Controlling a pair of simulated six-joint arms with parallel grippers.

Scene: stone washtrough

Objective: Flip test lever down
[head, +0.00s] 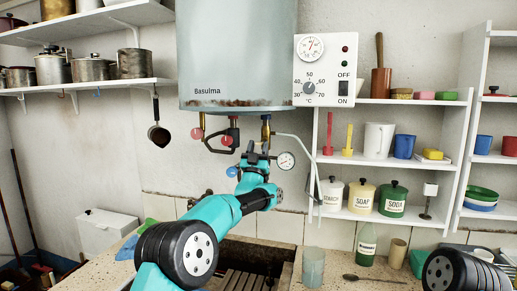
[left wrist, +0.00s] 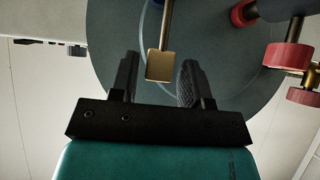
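A grey water heater (head: 235,50) hangs on the wall, with pipes and valves below it. In the left wrist view a flat brass-tipped piece (left wrist: 160,65), which looks like the test lever, hangs down from the heater's round underside (left wrist: 215,60). My left gripper (left wrist: 157,80) is below the heater with its fingers apart, one on each side of the brass piece, with gaps visible. In the head view the left gripper (head: 260,150) is just under a brass fitting (head: 266,130), and its fingers hide part of that area. My right gripper is out of view.
Red valve knobs (head: 198,133) sit left of the gripper; red knobs (left wrist: 288,56) show at right in the wrist view. A pressure gauge (head: 286,160) and a thin pipe are close on the right. A control box (head: 325,70) and laden shelves stand further right.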

